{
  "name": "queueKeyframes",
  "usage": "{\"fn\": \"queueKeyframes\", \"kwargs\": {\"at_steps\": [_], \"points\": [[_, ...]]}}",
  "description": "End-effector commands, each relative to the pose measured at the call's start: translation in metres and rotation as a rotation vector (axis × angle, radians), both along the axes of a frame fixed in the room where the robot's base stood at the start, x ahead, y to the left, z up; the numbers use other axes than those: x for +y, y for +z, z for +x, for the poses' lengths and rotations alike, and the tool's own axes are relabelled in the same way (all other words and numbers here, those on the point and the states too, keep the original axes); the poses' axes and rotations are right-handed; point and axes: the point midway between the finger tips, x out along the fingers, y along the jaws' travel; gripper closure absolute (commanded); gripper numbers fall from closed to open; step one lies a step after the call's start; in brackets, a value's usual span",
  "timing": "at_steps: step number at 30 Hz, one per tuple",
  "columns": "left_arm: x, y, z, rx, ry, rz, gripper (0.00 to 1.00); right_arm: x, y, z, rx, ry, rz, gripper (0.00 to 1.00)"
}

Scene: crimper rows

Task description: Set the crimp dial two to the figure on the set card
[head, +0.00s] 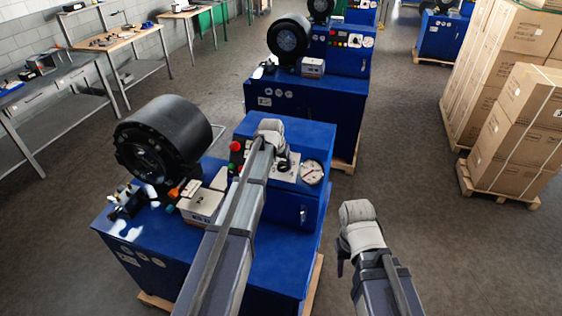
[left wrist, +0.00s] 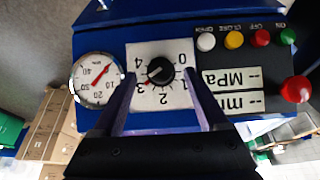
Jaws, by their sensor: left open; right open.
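The crimp dial (left wrist: 160,70) is a black round knob on a white plate (left wrist: 134,55) with figures 0 to 4, upside down in the left wrist view. Its pointer mark appears near the 3. My left gripper (left wrist: 161,85) is open, its two dark fingers on either side of the knob; contact cannot be told. In the head view my left gripper (head: 278,150) is over the near blue machine's panel and partly hides the dial. My right gripper (head: 344,262) is open and empty, right of that machine. I cannot make out a set card.
A pressure gauge (left wrist: 97,80) sits beside the dial plate, a red stop button (left wrist: 296,89) on the other side. The near blue machine (head: 280,260) carries a black crimper head (head: 165,135) and a small carton (head: 200,207). More machines stand behind; stacked cartons (head: 520,115) are right.

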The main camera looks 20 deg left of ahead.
Motion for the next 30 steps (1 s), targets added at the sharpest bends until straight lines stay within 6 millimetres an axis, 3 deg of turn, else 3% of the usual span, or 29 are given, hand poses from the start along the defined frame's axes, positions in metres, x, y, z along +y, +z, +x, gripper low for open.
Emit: {"fn": "queueKeyframes", "kwargs": {"at_steps": [1,3,13,18,30], "points": [[0.0,-0.003,-0.02,0.001,0.001,0.0,0.24,0.0,-0.003,0.0,0.0,0.001,0.0,0.5],[0.001,-0.003,-0.037,0.001,0.001,0.0,0.24,0.0,-0.003,0.0,0.0,0.001,0.0,0.5],[0.003,-0.003,-0.106,0.0,0.0,0.0,0.24,0.0,-0.003,0.0,0.0,0.001,0.0,0.5],[0.004,-0.003,-0.117,0.0,0.0,0.0,0.24,0.0,-0.003,0.0,0.0,0.001,0.0,0.5],[0.004,-0.003,-0.116,0.0,0.0,0.0,0.24,0.0,-0.003,0.0,0.0,0.001,0.0,0.5]]}}
